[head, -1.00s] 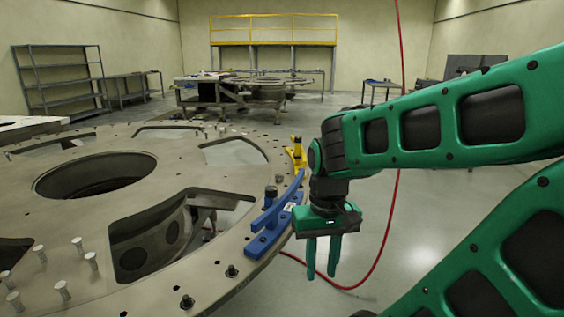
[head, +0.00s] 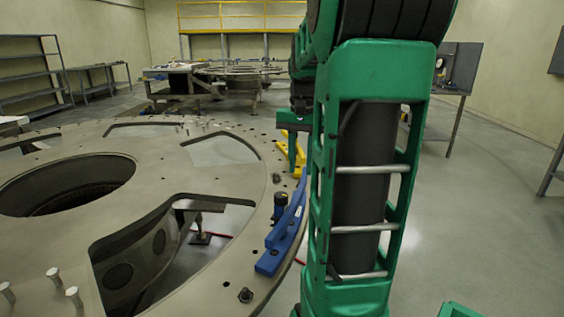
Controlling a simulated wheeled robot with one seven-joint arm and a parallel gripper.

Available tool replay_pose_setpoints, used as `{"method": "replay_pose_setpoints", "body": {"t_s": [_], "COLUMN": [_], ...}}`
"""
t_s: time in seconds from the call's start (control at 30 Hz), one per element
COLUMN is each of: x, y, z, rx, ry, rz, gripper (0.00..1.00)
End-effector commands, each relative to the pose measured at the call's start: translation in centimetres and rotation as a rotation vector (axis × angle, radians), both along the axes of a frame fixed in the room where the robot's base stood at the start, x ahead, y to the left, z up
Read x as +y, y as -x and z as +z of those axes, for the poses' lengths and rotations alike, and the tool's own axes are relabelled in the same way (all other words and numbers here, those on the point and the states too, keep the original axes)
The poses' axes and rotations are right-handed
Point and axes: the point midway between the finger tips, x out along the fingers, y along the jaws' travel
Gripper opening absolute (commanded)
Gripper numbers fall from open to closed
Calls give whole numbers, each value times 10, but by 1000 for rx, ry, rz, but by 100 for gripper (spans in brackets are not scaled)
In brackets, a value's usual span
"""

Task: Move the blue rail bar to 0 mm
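The blue rail bar (head: 287,220) is a long blue piece along the right rim of the turret plate (head: 200,285). It stands over a blue base block (head: 268,262), beside a dark knob (head: 280,200). My arm hides its right side and far end. My gripper (head: 296,162) shows only in part, left of my green arm, with a green finger pointing down in front of the yellow bracket (head: 290,174). It appears beyond the blue bar's far end. The other finger is mostly hidden, so its opening cannot be judged. I see no contact with the bar.
The plate has large cut-outs, upright pegs (head: 75,297) and a dark bolt (head: 246,295) on the rim. Open floor (head: 470,215) lies to the right. A table with a panel (head: 455,80) stands behind, and a shelf rack (head: 30,75) at the far left.

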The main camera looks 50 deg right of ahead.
Motion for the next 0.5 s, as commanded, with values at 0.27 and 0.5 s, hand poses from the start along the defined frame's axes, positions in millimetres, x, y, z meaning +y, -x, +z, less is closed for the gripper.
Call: {"method": "replay_pose_setpoints", "body": {"t_s": [0.27, 0.5], "x": [10, 14], "y": [-5, -8], "z": [-15, -36], "rx": [-1, -1], "ry": [-1, -1], "rz": [17, 24], "gripper": [27, 27]}}
